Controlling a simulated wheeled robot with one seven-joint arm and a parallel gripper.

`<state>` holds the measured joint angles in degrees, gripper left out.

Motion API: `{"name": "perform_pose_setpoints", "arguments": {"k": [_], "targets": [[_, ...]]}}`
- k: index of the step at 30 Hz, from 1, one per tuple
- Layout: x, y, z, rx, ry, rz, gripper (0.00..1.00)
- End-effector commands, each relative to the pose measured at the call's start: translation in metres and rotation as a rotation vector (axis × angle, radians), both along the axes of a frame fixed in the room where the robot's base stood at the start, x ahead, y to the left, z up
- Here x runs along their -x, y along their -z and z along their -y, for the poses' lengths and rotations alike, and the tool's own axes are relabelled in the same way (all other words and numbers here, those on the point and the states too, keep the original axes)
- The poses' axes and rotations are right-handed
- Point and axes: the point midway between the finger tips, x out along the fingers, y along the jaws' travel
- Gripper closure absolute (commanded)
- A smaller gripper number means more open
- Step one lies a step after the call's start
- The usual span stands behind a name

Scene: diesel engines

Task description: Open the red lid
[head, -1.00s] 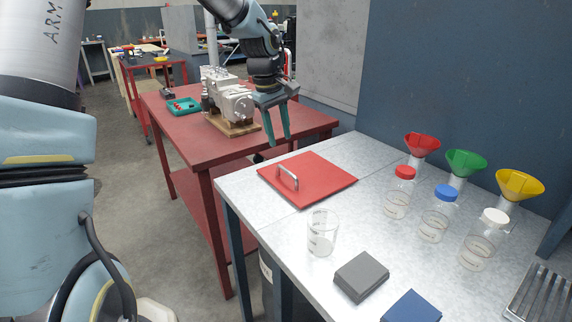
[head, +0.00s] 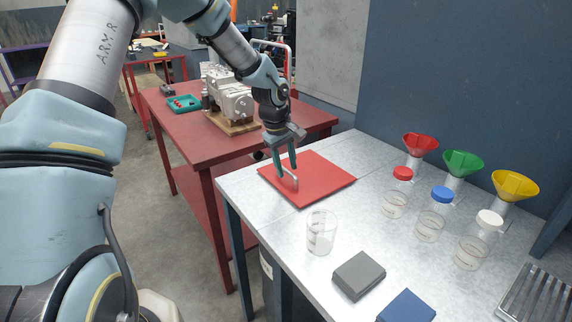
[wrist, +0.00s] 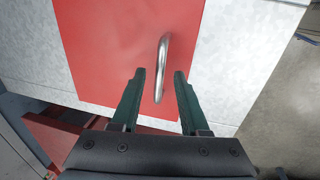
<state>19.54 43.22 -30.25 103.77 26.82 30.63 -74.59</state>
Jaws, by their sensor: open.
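The red lid (head: 325,182) is a flat square panel lying closed on the light metal worktop. A silver bar handle (wrist: 162,68) stands up near its edge; it also shows in the head view (head: 289,178). My gripper (head: 286,170) is just above the handle, with its green fingers pointing down. In the wrist view my gripper (wrist: 160,75) is open, one finger on each side of the handle's near end. I cannot tell whether either finger touches the handle.
A glass beaker (head: 321,232), a grey box (head: 359,275) and a blue box (head: 407,307) stand nearer on the worktop. Several jars and funnels stand to the right. A red table (head: 190,140) with an engine (head: 229,97) is behind left.

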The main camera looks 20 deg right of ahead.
Motion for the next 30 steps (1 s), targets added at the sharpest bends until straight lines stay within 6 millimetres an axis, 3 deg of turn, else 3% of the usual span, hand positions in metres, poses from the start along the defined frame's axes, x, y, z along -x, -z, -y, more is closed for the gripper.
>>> {"name": "perform_pose_setpoints", "arguments": {"k": [2,14,30], "targets": [[-0.0001,-0.0001,-0.0001,0.0,0.0,0.0,0.55],[-0.0001,-0.0005,-0.0003,0.0,0.0,0.0,1.0],[-0.0002,-0.0004,-0.0006,-0.001,0.0,0.0,1.0]]}}
